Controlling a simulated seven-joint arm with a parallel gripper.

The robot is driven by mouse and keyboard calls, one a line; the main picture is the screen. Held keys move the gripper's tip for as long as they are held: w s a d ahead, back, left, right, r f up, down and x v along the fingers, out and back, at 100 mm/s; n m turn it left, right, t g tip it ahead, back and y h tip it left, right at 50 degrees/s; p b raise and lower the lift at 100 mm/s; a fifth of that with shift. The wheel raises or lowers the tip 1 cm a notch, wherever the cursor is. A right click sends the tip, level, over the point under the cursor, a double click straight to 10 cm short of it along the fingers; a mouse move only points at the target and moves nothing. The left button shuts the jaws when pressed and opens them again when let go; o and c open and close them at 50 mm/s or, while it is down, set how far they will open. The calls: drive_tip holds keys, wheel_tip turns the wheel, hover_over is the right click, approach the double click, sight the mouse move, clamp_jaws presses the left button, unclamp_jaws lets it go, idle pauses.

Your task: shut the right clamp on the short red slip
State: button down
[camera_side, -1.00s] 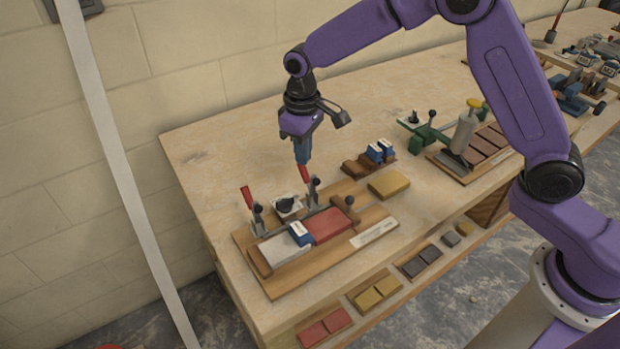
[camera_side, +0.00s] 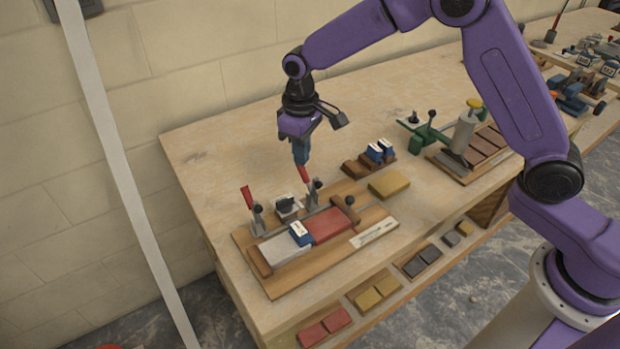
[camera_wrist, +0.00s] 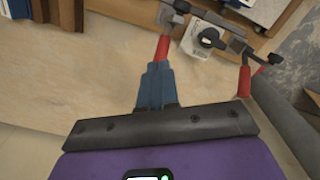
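The short red slip (camera_side: 329,224) lies in the wooden fixture (camera_side: 281,288), at the right end of the row. The right clamp stands behind it, its red handle (camera_side: 304,174) tilted up; the handle also shows in the wrist view (camera_wrist: 163,47). My gripper (camera_side: 301,160) points down at the top of this handle. Its blue fingers (camera_wrist: 158,80) look shut together, right by the handle's end; whether they touch it I cannot tell. The left clamp's red handle (camera_side: 248,197) also stands up, and it shows in the wrist view (camera_wrist: 244,80).
A grey slip (camera_side: 278,249) and a blue-and-white block (camera_side: 301,234) lie left of the red slip. A yellow block (camera_side: 389,185) and a brown holder with blue-and-white pieces (camera_side: 376,153) stand to the right. The table's back left is clear.

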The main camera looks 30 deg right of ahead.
drive_tip(key=shift+w+f, duration=0.15)
drive_tip(key=shift+f, duration=0.6)
drive_tip(key=shift+w+f, duration=0.35)
drive_tip(key=shift+f, duration=0.1)
drive_tip(key=shift+r, duration=3.55)
drive_tip(key=s+d+r+n, duration=0.1)
drive_tip(key=s+d, duration=0.4)
drive_tip(key=s, duration=0.6)
drive_tip(key=s+d+r+n, duration=0.1)
drive_tip(key=s+d+n, duration=0.2)
drive_tip(key=s, duration=0.9)
drive_tip(key=s+d+r+n, duration=0.1)
drive_tip(key=s+d+n, duration=0.1)
drive_tip(key=s+d, duration=0.6)
drive_tip(key=s, duration=0.4)
drive_tip(key=shift+s+r+n, duration=0.15)
drive_tip(key=shift+s+n, duration=0.05)
drive_tip(key=shift+n, duration=0.1)
drive_tip(key=shift+d, duration=0.1)
